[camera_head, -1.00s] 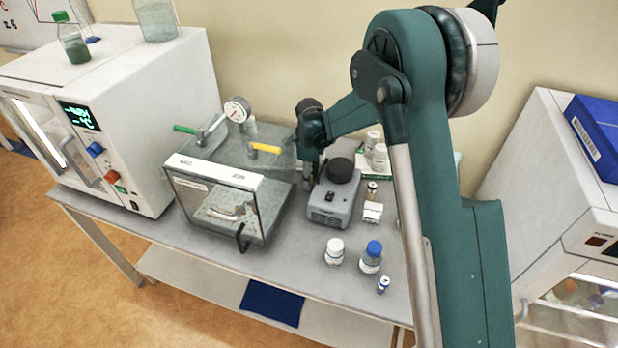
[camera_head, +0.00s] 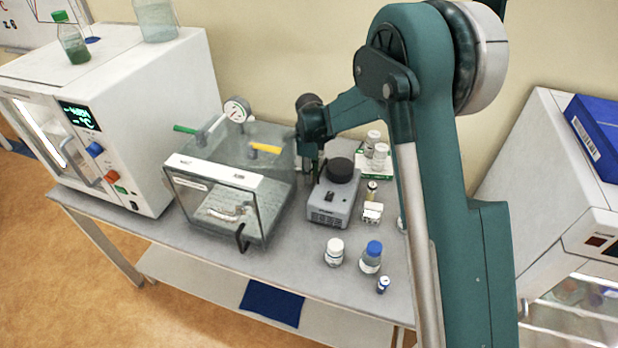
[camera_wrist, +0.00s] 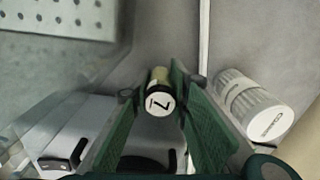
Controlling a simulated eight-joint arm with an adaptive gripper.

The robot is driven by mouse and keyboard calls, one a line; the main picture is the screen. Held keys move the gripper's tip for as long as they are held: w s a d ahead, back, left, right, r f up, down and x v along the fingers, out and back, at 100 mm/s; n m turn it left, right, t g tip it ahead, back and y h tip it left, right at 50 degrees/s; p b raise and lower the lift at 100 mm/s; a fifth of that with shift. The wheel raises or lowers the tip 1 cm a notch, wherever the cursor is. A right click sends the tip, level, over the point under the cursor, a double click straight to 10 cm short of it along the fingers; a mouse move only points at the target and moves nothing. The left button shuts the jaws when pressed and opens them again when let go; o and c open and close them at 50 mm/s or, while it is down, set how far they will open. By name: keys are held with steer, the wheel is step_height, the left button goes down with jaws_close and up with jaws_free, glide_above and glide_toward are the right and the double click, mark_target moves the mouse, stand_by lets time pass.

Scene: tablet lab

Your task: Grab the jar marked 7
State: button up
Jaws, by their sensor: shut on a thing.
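The jar marked 7 (camera_wrist: 160,95) shows in the wrist view with a dark 7 on its round white end and a yellowish body. It sits between the two green fingers of my gripper (camera_wrist: 163,88), which is shut on it. In the head view my gripper (camera_head: 311,165) is between the clear chamber and the grey vortex mixer, near the back of the bench. The held jar cannot be made out there.
The clear chamber (camera_head: 228,205) stands left of my gripper; the grey mixer (camera_head: 330,207) is just right. White jars (camera_head: 376,150) stand behind the mixer; one white jar (camera_wrist: 252,105) shows right of my fingers. A white-capped jar (camera_head: 334,252) and blue-capped bottle (camera_head: 371,258) stand in front.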

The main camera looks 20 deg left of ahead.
step_height(320, 180, up, 16)
steer(key=shift+r, duration=0.15)
stand_by(0.4)
stand_by(0.5)
